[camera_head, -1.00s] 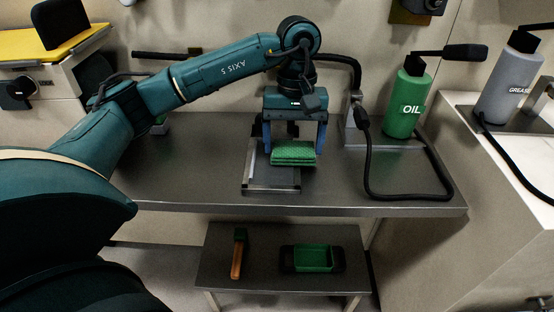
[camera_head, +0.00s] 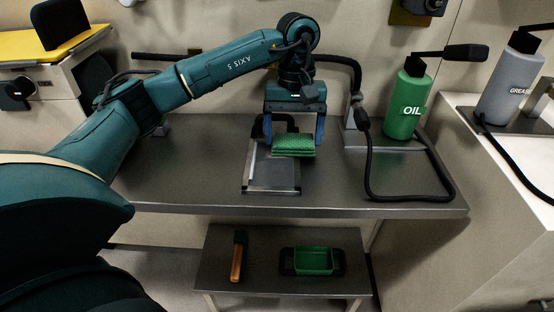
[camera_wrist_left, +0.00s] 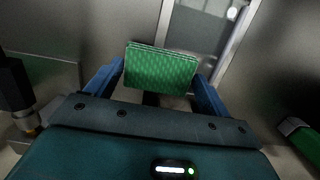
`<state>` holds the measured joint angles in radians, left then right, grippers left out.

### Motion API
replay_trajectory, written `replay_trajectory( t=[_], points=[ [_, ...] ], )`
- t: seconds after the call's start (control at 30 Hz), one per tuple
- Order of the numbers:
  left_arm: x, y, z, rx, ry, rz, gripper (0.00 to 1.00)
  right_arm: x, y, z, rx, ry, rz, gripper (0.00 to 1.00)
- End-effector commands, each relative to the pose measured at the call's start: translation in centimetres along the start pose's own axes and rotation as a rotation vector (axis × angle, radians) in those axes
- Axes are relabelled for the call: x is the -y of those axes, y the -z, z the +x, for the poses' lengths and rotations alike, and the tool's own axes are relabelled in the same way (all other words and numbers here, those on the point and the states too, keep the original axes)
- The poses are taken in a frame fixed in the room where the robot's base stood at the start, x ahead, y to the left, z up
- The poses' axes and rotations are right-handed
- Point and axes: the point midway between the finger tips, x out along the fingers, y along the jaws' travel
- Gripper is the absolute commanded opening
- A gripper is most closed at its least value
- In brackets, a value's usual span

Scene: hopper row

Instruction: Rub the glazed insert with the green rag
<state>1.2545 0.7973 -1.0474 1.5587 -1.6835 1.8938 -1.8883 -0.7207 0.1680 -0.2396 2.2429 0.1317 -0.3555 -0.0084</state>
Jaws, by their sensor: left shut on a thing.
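The green rag (camera_head: 294,146) is a folded, textured pad held between the blue fingers of my left gripper (camera_head: 293,140). The left gripper is shut on it and points down. The rag also shows in the left wrist view (camera_wrist_left: 160,70), between the two fingers. The glazed insert (camera_head: 270,180) is a flat grey plate with a light frame, lying on the steel bench. The rag is over the insert's back part and hides some of it. I cannot tell whether it touches the surface. My right gripper is not in view.
The steel bench (camera_head: 200,185) is clear on its left side. A green oil bottle (camera_head: 406,103) and a black hose (camera_head: 372,170) stand to the right. A grey grease bottle (camera_head: 510,80) is farther right. A lower shelf holds a green tray (camera_head: 313,261) and an orange-handled tool (camera_head: 237,262).

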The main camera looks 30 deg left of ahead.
Motion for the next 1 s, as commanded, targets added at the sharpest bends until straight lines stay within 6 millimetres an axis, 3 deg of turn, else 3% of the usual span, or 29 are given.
replay_trajectory(
  t=[0.03, 0.5, 1.0],
  points=[
    [0.0, -0.1, 0.1, 0.000, 0.000, 0.001, 0.55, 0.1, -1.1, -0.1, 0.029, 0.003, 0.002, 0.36],
    [0.0, -4.3, 1.0, 0.002, 0.001, 0.000, 0.55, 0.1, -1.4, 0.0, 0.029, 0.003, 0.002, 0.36],
    [0.1, -4.6, 1.2, 0.007, 0.006, 0.001, 0.55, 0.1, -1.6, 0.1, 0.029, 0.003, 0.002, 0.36]
  ],
)
